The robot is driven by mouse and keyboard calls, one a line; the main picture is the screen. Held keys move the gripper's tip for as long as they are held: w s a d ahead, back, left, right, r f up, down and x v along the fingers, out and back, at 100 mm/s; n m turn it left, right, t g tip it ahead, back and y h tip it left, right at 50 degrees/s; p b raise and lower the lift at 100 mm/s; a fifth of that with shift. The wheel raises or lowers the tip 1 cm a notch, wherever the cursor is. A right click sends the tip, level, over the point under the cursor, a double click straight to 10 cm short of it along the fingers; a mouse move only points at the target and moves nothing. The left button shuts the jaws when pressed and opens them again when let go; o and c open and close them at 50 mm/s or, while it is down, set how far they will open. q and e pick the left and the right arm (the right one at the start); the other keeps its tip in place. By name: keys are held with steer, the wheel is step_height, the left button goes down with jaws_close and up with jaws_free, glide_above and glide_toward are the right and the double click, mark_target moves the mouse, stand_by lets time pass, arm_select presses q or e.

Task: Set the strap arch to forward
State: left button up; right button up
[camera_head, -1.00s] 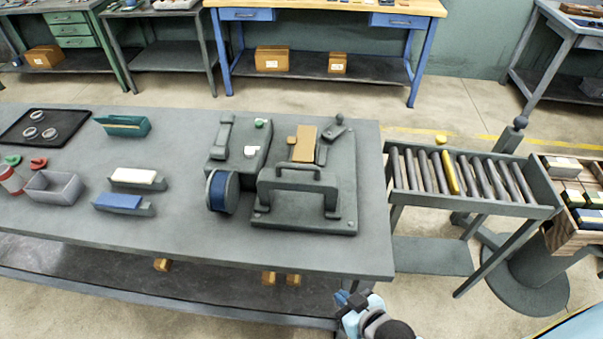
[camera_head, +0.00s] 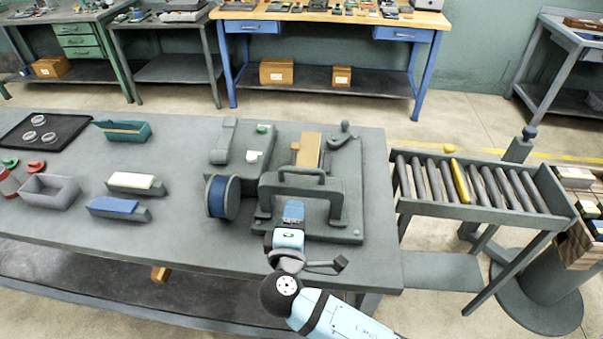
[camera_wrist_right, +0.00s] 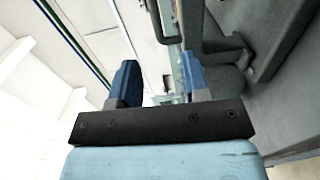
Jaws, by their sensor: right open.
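The strap arch (camera_head: 265,199) is a dark grey bridge with a handle on top, standing on the front of the grinder's base plate (camera_head: 345,231). Its two legs stand left and right, and an orange-brown block (camera_head: 309,150) shows behind it. My right gripper (camera_head: 293,210) is in front of the arch, between its legs as seen from the head, its blue fingers pointing toward it. I cannot tell whether they touch it. In the right wrist view the two blue fingers (camera_wrist_right: 160,85) are apart with nothing held between them, and grey machine parts fill the right side. My left gripper is not shown.
A blue-faced grinding wheel (camera_head: 222,197) sits just left of the arch. The grey bench (camera_head: 180,235) is clear at the front left. Beyond its right edge stands a roller rack (camera_head: 480,208) with one yellow roller. Small trays and blocks lie at left.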

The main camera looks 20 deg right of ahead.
mark_target(301, 173)
steer(key=x, duration=0.4)
steer(key=p+x, duration=0.1)
steer(key=x, duration=0.3)
steer(key=p+x, duration=0.1)
steer(key=x, duration=0.3)
steer(key=shift+w+r, duration=0.15)
steer(key=shift+r, duration=0.25)
steer(key=shift+p+x, duration=0.35)
steer(key=shift+x, duration=0.45)
steer(key=shift+c, duration=0.2)
steer(key=shift+f, duration=0.1)
jaws_close()
